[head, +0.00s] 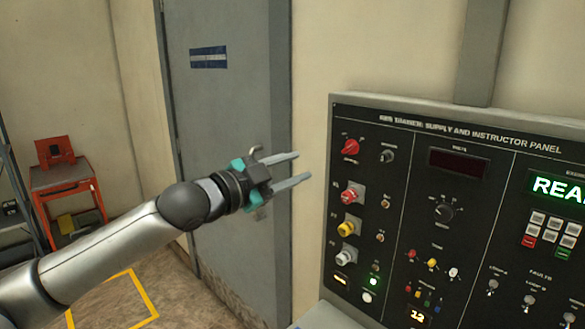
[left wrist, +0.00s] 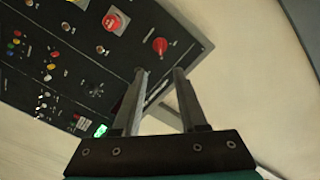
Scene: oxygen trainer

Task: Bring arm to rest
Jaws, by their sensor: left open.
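My left gripper (head: 302,168) is raised in front of the grey door, to the left of the trainer panel (head: 400,150). Its two fingers are parallel and apart, with nothing between them. In the left wrist view the fingers of my left gripper (left wrist: 160,75) point toward the panel's edge, with the panel (left wrist: 75,60) tilted at upper left. A gap shows between the fingertips and the red knob (head: 350,147) in the head view. My right gripper is in neither view.
The panel carries several knobs, switches and lit displays, including a green display (head: 557,188). A grey door (head: 235,110) stands behind my arm. An orange stand (head: 68,185) and a yellow floor marking (head: 148,296) are at left.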

